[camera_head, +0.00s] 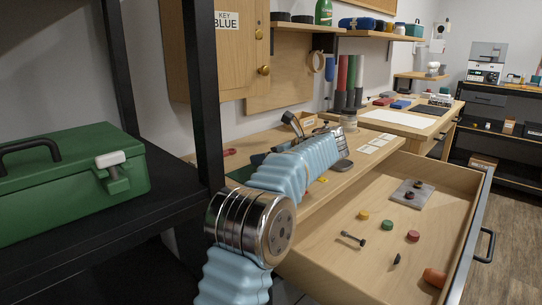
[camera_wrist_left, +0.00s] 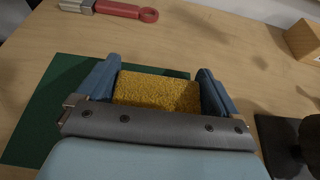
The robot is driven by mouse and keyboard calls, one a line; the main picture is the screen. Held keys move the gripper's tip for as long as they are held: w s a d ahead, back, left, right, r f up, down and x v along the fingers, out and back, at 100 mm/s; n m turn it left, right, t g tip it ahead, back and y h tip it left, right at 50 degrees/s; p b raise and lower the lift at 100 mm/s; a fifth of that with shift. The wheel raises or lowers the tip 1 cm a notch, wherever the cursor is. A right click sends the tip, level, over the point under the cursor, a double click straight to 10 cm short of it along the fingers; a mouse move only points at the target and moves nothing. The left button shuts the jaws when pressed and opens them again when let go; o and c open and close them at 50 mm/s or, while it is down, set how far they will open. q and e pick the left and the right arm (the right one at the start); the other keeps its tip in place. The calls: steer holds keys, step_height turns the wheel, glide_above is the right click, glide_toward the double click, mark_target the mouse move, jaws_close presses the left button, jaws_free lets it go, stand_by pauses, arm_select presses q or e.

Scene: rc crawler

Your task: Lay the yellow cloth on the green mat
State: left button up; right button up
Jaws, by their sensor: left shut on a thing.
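The yellow cloth (camera_wrist_left: 157,92) is a thick, rough-textured block between the two blue fingers of my left gripper (camera_wrist_left: 157,88), which is shut on it. In the left wrist view it overlaps the right part of the green mat (camera_wrist_left: 48,108); I cannot tell whether it touches the mat. The mat lies flat on the wooden bench, and its near part is hidden by my gripper. In the head view only a sliver of the mat (camera_head: 240,174) shows, and my own forearm hides most of the gripper and the cloth. My right gripper is not in view.
A red-handled tool (camera_wrist_left: 115,8) lies beyond the mat. A wooden block (camera_wrist_left: 304,40) and a dark object (camera_wrist_left: 290,140) are to the right. An open drawer (camera_head: 375,235) with several small parts juts out below the bench. A green toolbox (camera_head: 70,180) stands on the left shelf.

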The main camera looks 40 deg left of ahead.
arm_select(q)
steer(key=shift+f, duration=0.1)
steer(key=o, duration=0.7)
steer(key=shift+c, duration=0.2)
steer(key=shift+d+r, duration=0.25)
steer(key=shift+d, duration=0.1)
steer(key=v, duration=1.1)
steer(key=shift+d+p, duration=0.15)
steer(key=shift+p, duration=0.15)
